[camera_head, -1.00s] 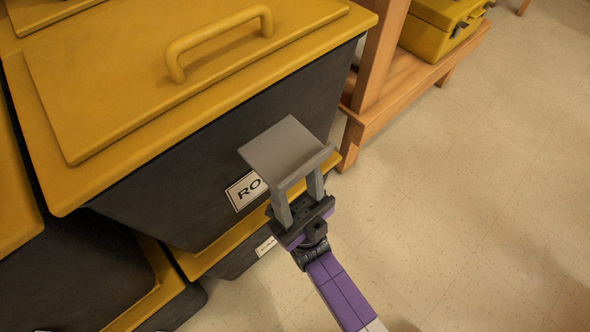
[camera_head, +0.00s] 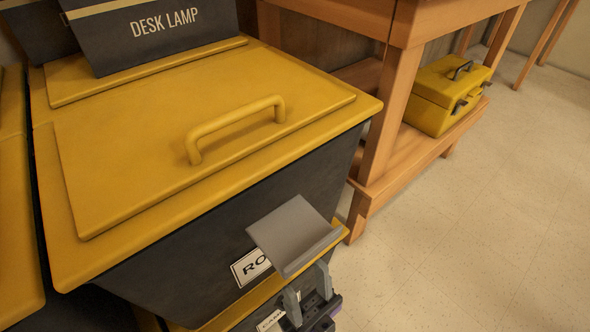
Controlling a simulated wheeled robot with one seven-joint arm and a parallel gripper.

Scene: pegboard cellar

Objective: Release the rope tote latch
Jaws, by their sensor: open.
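My gripper (camera_head: 307,287) is open just below the plate. Its two grey fingers point up towards the plate's underside, and their tips are hidden behind the plate. I cannot tell whether they touch it. The lid looks closed.
A yellow handle (camera_head: 236,128) stands on the lid. A desk lamp bin (camera_head: 150,35) is behind. Another labelled bin (camera_head: 268,320) sits below. A wooden bench (camera_head: 376,150) with a yellow toolbox (camera_head: 450,95) stands right. The floor (camera_head: 470,240) at the right is clear.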

